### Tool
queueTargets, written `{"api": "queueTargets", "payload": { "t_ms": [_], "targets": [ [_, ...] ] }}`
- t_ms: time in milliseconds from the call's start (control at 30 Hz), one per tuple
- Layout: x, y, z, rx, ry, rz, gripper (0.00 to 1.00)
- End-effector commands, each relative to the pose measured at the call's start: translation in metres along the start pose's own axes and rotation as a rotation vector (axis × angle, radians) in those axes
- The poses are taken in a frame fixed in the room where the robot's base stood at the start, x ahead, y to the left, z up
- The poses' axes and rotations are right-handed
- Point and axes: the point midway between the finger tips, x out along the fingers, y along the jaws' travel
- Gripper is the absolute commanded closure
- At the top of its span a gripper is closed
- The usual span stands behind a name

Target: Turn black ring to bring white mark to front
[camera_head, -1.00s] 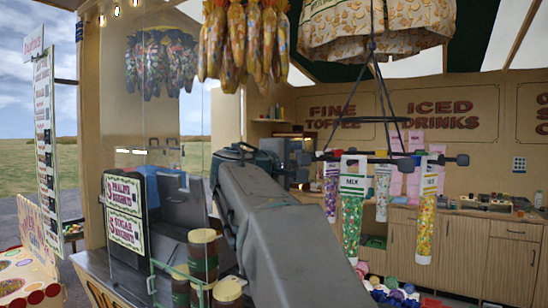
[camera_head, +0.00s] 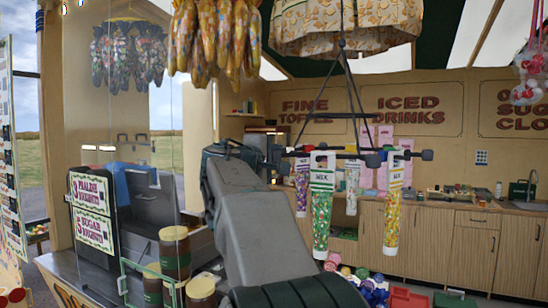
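A black ring (camera_head: 345,156), seen nearly edge-on, hangs from dark cords below a patterned shade. Dark knobs stick out from it. Clear tubes of coloured sweets with white tops hang from it, including a green-lettered front tube (camera_head: 322,205) and a yellow one (camera_head: 395,200). I cannot make out a separate white mark on the ring. My grey arm reaches up from the bottom middle. My gripper (camera_head: 276,158) is at its far end, close to the ring's left side. The fingers are small and dark, so I cannot tell whether they touch the ring or are open.
Wooden cabinets (camera_head: 460,240) line the back wall. Colourful round items (camera_head: 370,285) lie low, below the tubes. Open space lies right of the ring.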

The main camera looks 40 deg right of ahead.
Motion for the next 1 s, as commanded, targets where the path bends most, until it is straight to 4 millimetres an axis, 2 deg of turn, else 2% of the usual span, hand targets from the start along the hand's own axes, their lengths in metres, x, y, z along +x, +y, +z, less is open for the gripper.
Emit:
{"api": "queueTargets", "payload": {
  "t_ms": [167,600,1000],
  "targets": [
    [-0.002,-0.001,0.004,0.001,-0.001,0.0,0.8],
    [-0.018,-0.002,0.046,0.002,-0.002,0.0,0.8],
    [-0.024,-0.002,0.067,0.001,-0.003,-0.001,0.8]
  ]
}}
